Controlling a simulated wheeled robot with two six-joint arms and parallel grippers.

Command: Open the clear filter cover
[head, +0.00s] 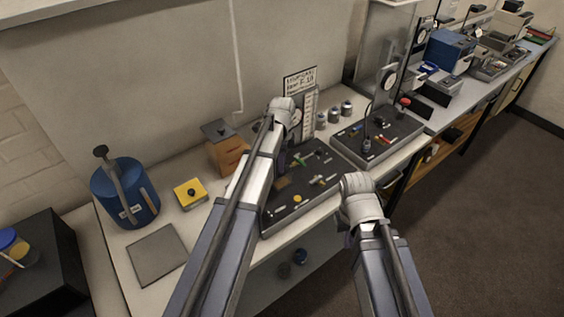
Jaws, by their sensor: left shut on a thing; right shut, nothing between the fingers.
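I cannot make out a clear filter cover for certain. A black board (322,207) with several small coloured fittings lies on the bench, partly behind my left arm. My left arm reaches up over it to a pale rounded joint near the board's far left corner. The dark area below that joint does not show distinct fingers, so my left gripper and whatever it touches stay hidden. My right arm rises from the lower right to a pale joint at the bench's front edge. Its gripper does not show.
A blue canister (127,203) with a grey handle, a yellow block (190,193) and a brown box (229,156) stand left. A flat grey plate (158,255) lies in front. A second equipment board (378,146) and small jars (334,115) are to the right. The right floor is clear.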

